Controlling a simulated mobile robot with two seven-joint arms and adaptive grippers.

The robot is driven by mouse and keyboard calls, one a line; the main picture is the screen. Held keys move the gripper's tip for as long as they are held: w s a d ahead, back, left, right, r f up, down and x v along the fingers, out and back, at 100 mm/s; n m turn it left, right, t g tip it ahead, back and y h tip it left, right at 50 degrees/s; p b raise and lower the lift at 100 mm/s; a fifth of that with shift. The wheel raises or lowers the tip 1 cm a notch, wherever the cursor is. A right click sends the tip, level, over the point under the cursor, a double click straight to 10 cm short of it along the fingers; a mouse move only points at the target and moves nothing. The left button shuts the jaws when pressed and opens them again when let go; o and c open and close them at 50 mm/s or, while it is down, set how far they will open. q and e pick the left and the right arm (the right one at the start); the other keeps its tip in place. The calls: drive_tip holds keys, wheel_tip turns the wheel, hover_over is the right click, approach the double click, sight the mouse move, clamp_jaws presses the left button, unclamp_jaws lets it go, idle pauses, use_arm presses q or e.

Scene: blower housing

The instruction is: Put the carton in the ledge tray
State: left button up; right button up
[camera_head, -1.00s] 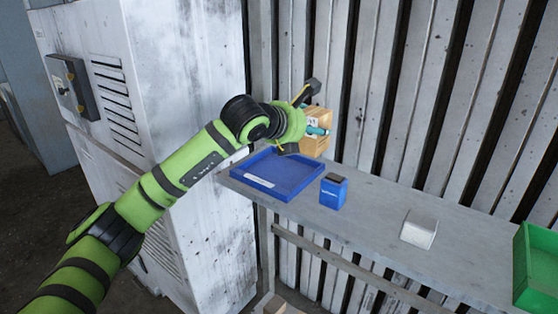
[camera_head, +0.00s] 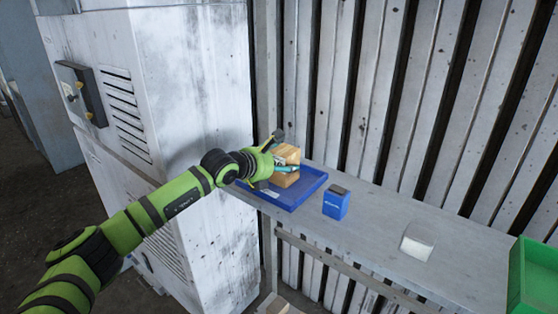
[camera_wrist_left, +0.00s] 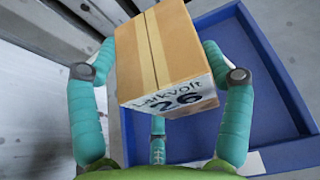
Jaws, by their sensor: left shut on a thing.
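The carton (camera_head: 287,158) is a tan box with a tape seam and the print "Larkvolt 26", seen best in the left wrist view (camera_wrist_left: 160,55). My left gripper (camera_head: 276,165) is shut on the carton, with teal fingers on both sides of it in the left wrist view (camera_wrist_left: 158,75). The blue ledge tray (camera_head: 300,200) lies on the grey ledge, and its rim and floor show around the carton in the left wrist view (camera_wrist_left: 285,75). The carton is over or in the tray; I cannot tell whether it touches the floor. My right gripper is not in view.
A small blue box (camera_head: 336,202) stands on the ledge (camera_head: 385,228) just right of the tray. A white wedge-shaped item (camera_head: 417,242) and a green bin (camera_head: 531,280) are farther right. A grey cabinet (camera_head: 190,90) stands left, and a corrugated wall is behind.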

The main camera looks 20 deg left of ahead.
use_arm(q)
drive_tip(key=o, duration=0.9)
drive_tip(key=shift+f, duration=0.15)
drive_tip(key=o, duration=0.4)
drive_tip(key=shift+c, duration=0.2)
drive_tip(key=shift+r, duration=0.3)
drive_tip(key=shift+s+a+f, duration=0.1)
drive_tip(key=shift+s, duration=0.2)
drive_tip(key=b+v, duration=0.3)
drive_tip(key=v, duration=0.8)
drive_tip(key=shift+s+r, duration=0.2)
drive_tip(key=shift+r, duration=0.05)
